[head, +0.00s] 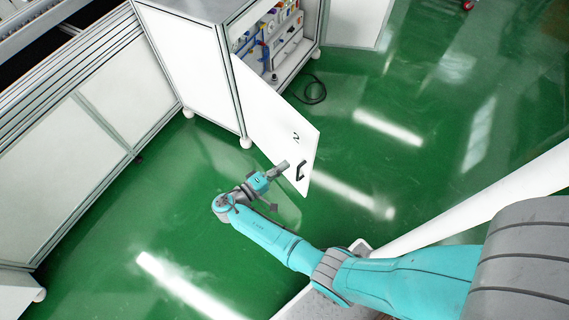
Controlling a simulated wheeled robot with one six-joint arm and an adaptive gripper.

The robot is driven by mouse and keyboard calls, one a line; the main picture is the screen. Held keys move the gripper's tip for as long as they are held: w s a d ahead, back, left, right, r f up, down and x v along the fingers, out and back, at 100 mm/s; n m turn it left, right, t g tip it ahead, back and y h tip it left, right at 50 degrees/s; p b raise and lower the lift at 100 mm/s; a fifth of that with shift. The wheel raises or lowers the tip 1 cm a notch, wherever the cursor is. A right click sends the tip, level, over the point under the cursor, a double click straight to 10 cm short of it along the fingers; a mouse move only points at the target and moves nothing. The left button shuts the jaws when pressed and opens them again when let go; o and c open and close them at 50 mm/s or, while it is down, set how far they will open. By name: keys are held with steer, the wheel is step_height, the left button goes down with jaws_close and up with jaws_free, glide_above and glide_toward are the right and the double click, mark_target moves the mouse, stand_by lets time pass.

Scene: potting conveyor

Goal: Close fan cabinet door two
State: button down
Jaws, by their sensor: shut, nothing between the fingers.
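The white cabinet door marked "2" (272,117) stands open, swung out from the front of the cabinet (185,62). Its dark handle (300,171) is near the door's free lower edge. My gripper (284,166) is shut and empty, close to the door's lower edge and just left of the handle. I cannot tell whether the fingertips touch the door. Through the opening, the cabinet's inside (282,45) shows coloured components and wiring.
A conveyor frame with white side panels (85,115) runs along the left. A black cable loop (311,90) lies on the green floor behind the door. A white rail (480,200) crosses the lower right. The floor around the door is mostly clear.

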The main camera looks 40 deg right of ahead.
mark_target(314, 144)
steer(key=d, duration=1.1)
steer(key=shift+d, duration=0.3)
steer(key=shift+d, duration=0.15)
